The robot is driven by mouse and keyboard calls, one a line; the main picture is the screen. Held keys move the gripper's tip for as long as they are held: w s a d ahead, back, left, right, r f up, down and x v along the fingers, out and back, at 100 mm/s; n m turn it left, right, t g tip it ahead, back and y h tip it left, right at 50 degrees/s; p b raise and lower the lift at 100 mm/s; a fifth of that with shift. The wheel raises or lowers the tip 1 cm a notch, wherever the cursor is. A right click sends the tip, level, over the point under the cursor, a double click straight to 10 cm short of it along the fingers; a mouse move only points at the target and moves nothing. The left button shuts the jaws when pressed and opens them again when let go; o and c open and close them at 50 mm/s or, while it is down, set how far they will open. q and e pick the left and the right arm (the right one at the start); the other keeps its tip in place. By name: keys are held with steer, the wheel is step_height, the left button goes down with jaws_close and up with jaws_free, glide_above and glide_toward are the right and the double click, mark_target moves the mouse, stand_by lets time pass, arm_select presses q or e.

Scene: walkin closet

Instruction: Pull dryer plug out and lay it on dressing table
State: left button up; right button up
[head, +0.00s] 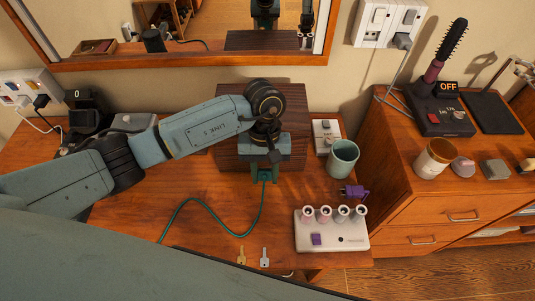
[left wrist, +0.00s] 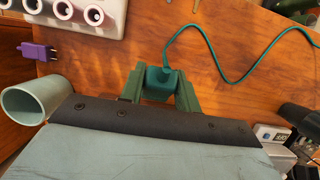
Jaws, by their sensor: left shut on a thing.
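My left gripper (head: 264,174) points down over the dressing table (head: 215,205), in front of a dark wooden box. Its fingers are shut on a teal plug (left wrist: 160,80), which also shows in the head view (head: 264,176). A green cord (head: 190,201) runs from the plug across the table top in a loose curve towards the front edge. The plug is low over bare wood; I cannot tell whether it touches. The cord's far end is hidden. My right gripper is not in view.
The dark wooden box (head: 232,153) stands behind my gripper. To its right are a teal cup (head: 343,158), a purple plug (head: 355,192) and a white strip with several pink-white cylinders (head: 331,238). Table left of the gripper is mostly clear.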

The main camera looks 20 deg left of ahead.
arm_select(q)
steer(key=shift+s+f, duration=0.15)
steer(key=shift+f, duration=0.3)
steer(key=shift+f+b, duration=2.3)
steer(key=shift+f, duration=1.6)
steer(key=shift+s+f+b, duration=0.1)
steer(key=shift+f+b, duration=1.75)
steer(key=shift+b, duration=0.1)
steer(key=o, duration=1.2)
steer(key=shift+a, duration=0.1)
steer(key=shift+c, duration=0.2)
steer(key=d+v, duration=0.1)
steer(key=v, duration=1.2)
steer(key=shift+a+r, duration=0.3)
steer(key=shift+a, duration=0.05)
steer(key=shift+s+f, duration=0.1)
steer(key=shift+s, duration=0.05)
